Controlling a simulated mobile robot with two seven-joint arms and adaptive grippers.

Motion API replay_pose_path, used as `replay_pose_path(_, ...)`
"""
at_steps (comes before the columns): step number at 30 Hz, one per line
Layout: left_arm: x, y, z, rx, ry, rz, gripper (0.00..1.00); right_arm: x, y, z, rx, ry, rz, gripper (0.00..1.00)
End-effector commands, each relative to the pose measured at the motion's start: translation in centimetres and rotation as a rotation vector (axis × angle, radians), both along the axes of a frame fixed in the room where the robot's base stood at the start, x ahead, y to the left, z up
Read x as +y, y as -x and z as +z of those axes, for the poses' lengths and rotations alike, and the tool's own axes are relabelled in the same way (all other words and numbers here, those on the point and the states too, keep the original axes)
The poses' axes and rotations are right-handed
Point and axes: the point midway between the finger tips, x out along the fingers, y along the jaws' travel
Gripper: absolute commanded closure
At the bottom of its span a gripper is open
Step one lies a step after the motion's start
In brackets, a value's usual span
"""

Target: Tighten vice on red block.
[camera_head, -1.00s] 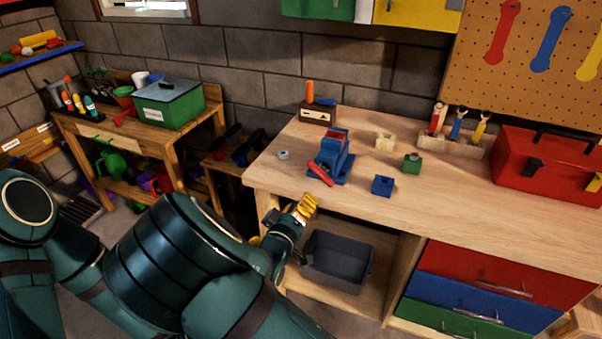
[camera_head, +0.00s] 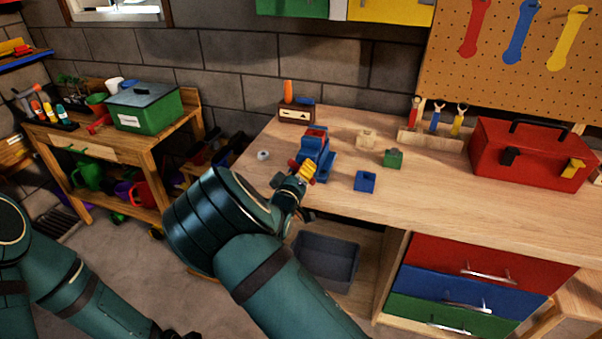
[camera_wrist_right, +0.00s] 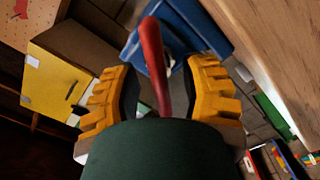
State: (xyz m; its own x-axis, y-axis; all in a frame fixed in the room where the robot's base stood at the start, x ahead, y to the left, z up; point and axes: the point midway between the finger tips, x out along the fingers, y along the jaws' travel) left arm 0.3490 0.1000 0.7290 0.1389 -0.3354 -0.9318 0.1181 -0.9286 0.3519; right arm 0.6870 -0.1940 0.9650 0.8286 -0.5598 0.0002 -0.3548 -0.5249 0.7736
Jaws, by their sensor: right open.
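The blue vice (camera_head: 314,150) stands on the wooden workbench near its front left edge. The red block (camera_head: 316,132) shows at the top of the vice, between its jaws. The vice's red handle (camera_head: 293,164) points toward my right gripper (camera_head: 304,171), whose yellow fingertips are at the front of the vice. In the right wrist view the red handle (camera_wrist_right: 152,60) runs between the two open yellow fingers (camera_wrist_right: 160,95), with the blue vice (camera_wrist_right: 205,25) behind it. The fingers are apart from the handle on both sides.
A blue block (camera_head: 365,181), a green block (camera_head: 393,158) and a beige block (camera_head: 366,139) lie right of the vice. A grey ring (camera_head: 263,155) lies left of it. A red toolbox (camera_head: 530,158) stands at the right. A grey bin (camera_head: 325,262) sits under the bench.

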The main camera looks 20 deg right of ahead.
Motion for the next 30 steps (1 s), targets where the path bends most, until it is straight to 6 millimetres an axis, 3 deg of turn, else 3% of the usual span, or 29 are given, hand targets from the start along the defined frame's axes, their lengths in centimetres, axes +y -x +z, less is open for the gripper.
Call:
replay_pose_path(7, 0.0, 0.0, 0.0, -0.001, 0.0, 0.0, 0.56, 0.0, 0.0, 0.0, 0.0, 0.0, 0.0, 0.56)
replay_pose_path(8, 0.0, 0.0, 0.0, -0.001, 0.0, 0.0, 0.56, 0.0, 0.0, 0.0, 0.0, 0.0, 0.0, 0.61)
replay_pose_path(11, 0.0, 0.0, 0.0, -0.001, 0.0, 0.0, 0.56, 0.0, 0.0, 0.0, 0.0, 0.0, 0.0, 0.96)
replay_pose_path(12, 0.0, 0.0, 0.0, -0.001, 0.0, 0.0, 0.56, 0.0, 0.0, 0.0, 0.0, 0.0, 0.0, 1.0)
replay_pose_path(23, 0.0, 0.0, -0.1, -0.001, 0.0, 0.0, 0.56, -0.1, -0.1, 0.1, -0.009, -0.011, 0.0, 1.0)
replay_pose_path(30, 0.0, -0.2, -1.4, -0.006, -0.001, 0.001, 0.56, -0.2, -0.1, 0.0, -0.136, -0.197, -0.002, 1.0)
